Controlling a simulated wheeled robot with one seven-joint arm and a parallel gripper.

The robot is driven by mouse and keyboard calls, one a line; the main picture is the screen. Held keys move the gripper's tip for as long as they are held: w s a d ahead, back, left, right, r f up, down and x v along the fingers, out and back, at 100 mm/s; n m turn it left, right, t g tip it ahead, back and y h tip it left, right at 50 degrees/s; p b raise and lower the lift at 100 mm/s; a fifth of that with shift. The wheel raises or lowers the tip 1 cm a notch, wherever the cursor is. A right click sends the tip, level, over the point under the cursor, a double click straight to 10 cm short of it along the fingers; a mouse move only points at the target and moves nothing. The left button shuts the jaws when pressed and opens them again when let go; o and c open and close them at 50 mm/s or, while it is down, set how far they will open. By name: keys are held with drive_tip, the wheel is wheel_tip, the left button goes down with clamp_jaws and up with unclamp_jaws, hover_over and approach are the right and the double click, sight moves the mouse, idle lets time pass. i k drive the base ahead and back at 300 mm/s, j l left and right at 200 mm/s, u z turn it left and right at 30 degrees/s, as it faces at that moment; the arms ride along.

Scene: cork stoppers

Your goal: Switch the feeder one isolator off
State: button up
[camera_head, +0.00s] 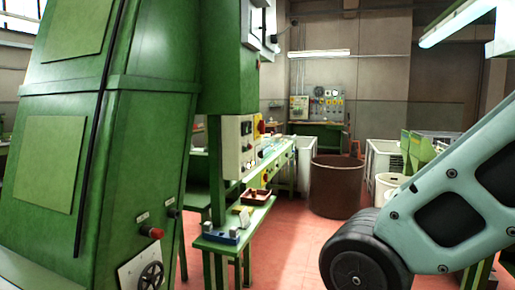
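I cannot make out which control is the feeder one isolator; no label is readable. A grey control panel (238,147) with several small buttons is on the green post in the middle. A red and yellow control (259,127) shows at its right edge, too small to tell its position. On the near green machine (125,150) at left are a red button (156,233), a small dark knob (173,213) and a black handwheel (151,276) on a pale plate. My arm crosses the lower right. My gripper is not in view.
A small green bench (231,249) holds a blue-grey item (221,237) and a brown tray (248,218). Beyond stand a large brown bin (338,188) and white crates (382,160). The red floor (295,245) between the bench and my arm is clear.

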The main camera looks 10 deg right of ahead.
sight(261, 126)
drive_tip(key=i+l, duration=0.35)
drive_tip(key=i+l+z, duration=0.1)
drive_tip(key=i+l, duration=0.2)
drive_tip(key=i, duration=0.2)
drive_tip(key=i+l, duration=0.3)
drive_tip(key=i, duration=0.15)
